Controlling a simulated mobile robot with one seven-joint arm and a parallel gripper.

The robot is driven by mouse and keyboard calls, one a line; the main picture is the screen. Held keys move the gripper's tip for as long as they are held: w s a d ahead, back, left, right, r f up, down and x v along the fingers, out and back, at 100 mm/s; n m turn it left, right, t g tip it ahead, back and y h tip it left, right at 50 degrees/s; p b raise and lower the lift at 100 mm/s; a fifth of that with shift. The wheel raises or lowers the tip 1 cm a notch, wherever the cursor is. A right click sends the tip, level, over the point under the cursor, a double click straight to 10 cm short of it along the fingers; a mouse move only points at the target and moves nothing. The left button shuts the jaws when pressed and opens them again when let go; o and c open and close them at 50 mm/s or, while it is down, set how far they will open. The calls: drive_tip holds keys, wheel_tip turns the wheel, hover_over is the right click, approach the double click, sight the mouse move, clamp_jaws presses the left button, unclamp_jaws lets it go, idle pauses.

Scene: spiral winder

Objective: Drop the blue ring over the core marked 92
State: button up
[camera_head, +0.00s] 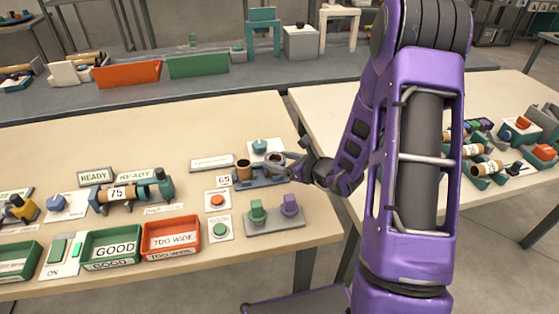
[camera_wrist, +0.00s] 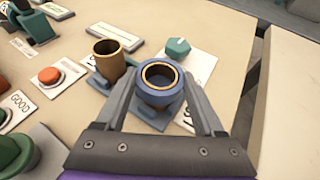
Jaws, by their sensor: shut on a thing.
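My gripper (camera_head: 287,164) is shut on the blue ring (camera_wrist: 145,86), one finger on either side of it in the wrist view. A tan round rim (camera_wrist: 160,74) shows inside the ring, lined up with its opening. I cannot tell how far down the ring sits on that core. A second brown core (camera_wrist: 108,60) stands upright and bare to the left, also in the head view (camera_head: 243,170). Both are at a blue base (camera_head: 262,179). No marking 92 is readable; a small label in front of the base is too blurred to be sure of.
A teal knob (camera_wrist: 178,46) on a white plate is just behind the ring. A red button (camera_head: 217,200) and a green button (camera_head: 220,230) lie front-left. A winder holds a core marked 75 (camera_head: 117,193).

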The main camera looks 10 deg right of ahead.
drive_tip(key=o, duration=1.4)
drive_tip(key=p+v, duration=0.1)
drive_tip(key=v, duration=1.6)
drive_tip(key=shift+r, duration=0.2)
drive_tip(key=shift+d+f, duration=0.1)
